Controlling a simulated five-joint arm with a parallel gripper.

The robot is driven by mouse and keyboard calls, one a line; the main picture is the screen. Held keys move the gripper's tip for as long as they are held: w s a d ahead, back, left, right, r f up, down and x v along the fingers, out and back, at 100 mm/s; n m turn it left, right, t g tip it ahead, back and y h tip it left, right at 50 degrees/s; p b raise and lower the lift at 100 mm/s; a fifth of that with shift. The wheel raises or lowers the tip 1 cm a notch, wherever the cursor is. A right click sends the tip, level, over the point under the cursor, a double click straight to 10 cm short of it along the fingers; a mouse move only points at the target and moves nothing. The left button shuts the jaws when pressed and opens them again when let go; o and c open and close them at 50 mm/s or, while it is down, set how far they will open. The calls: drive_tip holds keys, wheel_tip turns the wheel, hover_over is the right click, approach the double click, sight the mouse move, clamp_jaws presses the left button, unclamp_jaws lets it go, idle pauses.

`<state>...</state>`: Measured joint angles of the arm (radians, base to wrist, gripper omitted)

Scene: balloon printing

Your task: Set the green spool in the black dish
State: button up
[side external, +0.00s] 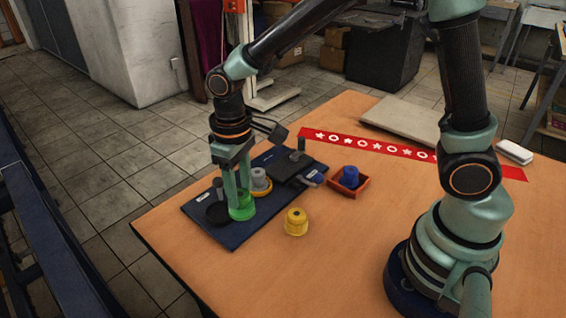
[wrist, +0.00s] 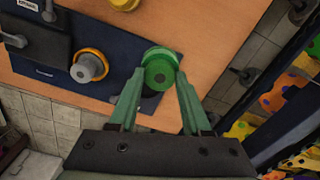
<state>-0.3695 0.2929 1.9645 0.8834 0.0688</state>
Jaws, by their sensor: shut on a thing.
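The green spool (side external: 242,207) is held upright between the fingertips of my gripper (side external: 240,190), low over the near part of the dark blue board (side external: 215,234). My gripper is shut on it. The black dish (side external: 216,213) lies on the board just left of the spool in the side view. In the wrist view the green spool (wrist: 160,72) sits between the fingertips (wrist: 158,82), and a dark patch below it may be part of the dish, mostly hidden. I cannot tell whether the spool touches the board.
A grey piece in an orange ring (side external: 261,182) and a black press (side external: 290,166) stand on the board. A yellow spool (side external: 296,222) stands on the table. A blue spool (side external: 350,177) sits in a red-brown tray (side external: 349,189). A red strip (side external: 400,150) lies behind.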

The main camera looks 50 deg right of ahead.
drive_tip(key=w+m, duration=0.3)
drive_tip(key=w, duration=0.5)
drive_tip(key=shift+f, duration=2.25)
drive_tip(key=shift+f, duration=1)
drive_tip(key=o, duration=1.2)
wheel_tip(320, 180, up, 11)
drive_tip(key=s+d+r+t, duration=0.3)
drive_tip(key=s+d+r, duration=0.4)
drive_tip(key=d+r, duration=0.15)
drive_tip(key=s+d+t, duration=0.2)
drive_tip(key=s+d, duration=0.3)
drive_tip(key=s, duration=0.3)
drive_tip(key=shift+s+d+r+t, duration=0.15)
drive_tip(key=shift+s+d+t, duration=0.1)
drive_tip(key=shift+t, duration=0.05)
